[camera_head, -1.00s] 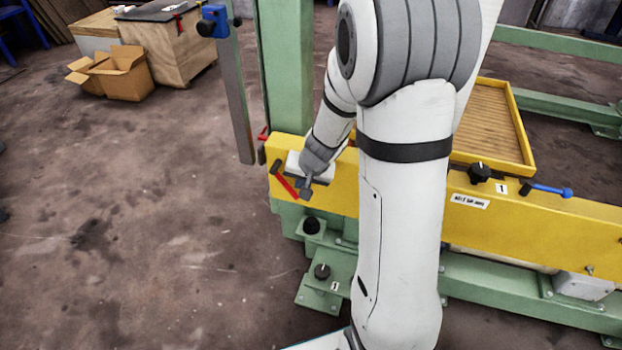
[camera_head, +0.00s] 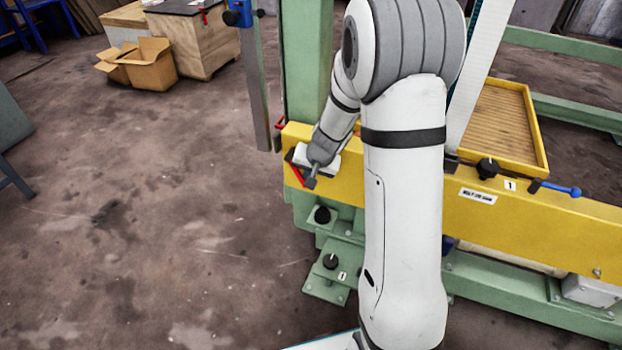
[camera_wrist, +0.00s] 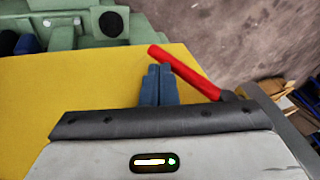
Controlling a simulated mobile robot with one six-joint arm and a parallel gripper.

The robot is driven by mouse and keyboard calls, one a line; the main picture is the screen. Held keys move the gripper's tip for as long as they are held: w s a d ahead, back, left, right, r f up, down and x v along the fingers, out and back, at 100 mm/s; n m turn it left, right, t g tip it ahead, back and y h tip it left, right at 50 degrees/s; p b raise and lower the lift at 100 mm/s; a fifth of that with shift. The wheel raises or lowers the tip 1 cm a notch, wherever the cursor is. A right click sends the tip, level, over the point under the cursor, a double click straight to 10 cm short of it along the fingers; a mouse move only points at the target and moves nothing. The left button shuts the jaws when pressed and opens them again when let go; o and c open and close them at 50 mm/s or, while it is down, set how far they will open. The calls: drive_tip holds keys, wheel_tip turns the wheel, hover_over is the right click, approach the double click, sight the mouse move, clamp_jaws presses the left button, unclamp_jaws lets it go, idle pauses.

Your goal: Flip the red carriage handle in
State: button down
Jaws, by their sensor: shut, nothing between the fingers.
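The red carriage handle (camera_head: 296,173) sits at the left end of the yellow beam (camera_head: 340,178). In the wrist view the red handle (camera_wrist: 185,72) runs diagonally from a free end near the top middle down to a dark pivot at the right. My gripper (camera_head: 311,183) is at the left end of the beam, close beside the handle.
A blue handle (camera_head: 560,188) and a black knob (camera_head: 487,168) sit on the beam to the right. A yellow-framed tray (camera_head: 540,135) lies behind. A green post (camera_head: 305,60) rises behind the beam's left end. Open floor (camera_head: 150,220) lies to the left.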

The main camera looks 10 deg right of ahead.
drive_tip(key=shift+a+b+x, duration=0.2)
drive_tip(key=shift+b+x, duration=0.55)
drive_tip(key=shift+x, duration=0.2)
drive_tip(key=shift+w+a+f+b, duration=0.25)
drive_tip(key=shift+a+f+b, duration=0.1)
drive_tip(key=shift+a+b, duration=0.15)
